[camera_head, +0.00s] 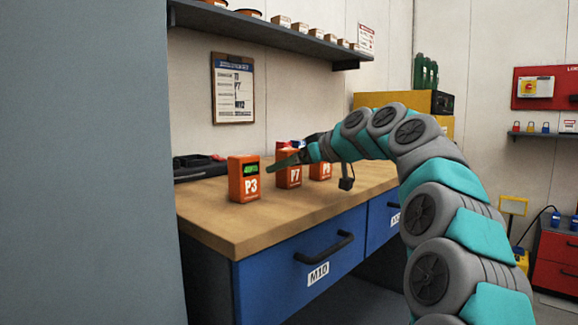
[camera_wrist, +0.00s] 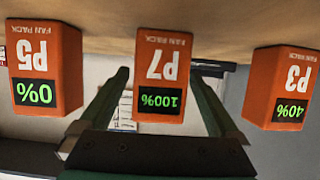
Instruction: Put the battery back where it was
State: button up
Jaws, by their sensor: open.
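Three orange battery packs stand on the wooden bench top. P3 (camera_head: 244,182) is nearest the front left, with a green display. P7 (camera_head: 290,176) is behind it to the right, and P5 (camera_head: 320,171) is farther along. The wrist view is upside down: P7 (camera_wrist: 163,65) reads 100% in the middle, P5 (camera_wrist: 42,70) reads 0% at left, and P3 (camera_wrist: 285,85) reads 40% at right. My gripper (camera_wrist: 158,80) is open, its dark green fingers to either side of P7 in that view. I cannot tell whether they touch it. In the head view it (camera_head: 285,160) partly hides P7's top.
A black tray-like item (camera_head: 198,168) lies at the bench's back left. Blue drawers (camera_head: 310,255) are under the bench top (camera_head: 225,222). A clipboard (camera_head: 233,92) hangs behind, below a shelf (camera_head: 270,32) with small boxes. A yellow box (camera_head: 395,103) stands behind my arm.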

jog(key=shift+r, duration=0.15)
jog(key=shift+d+r, duration=0.1)
jog(key=v, duration=1.1)
jog(key=shift+s+d+r, duration=0.2)
jog(key=shift+s+d, duration=0.05)
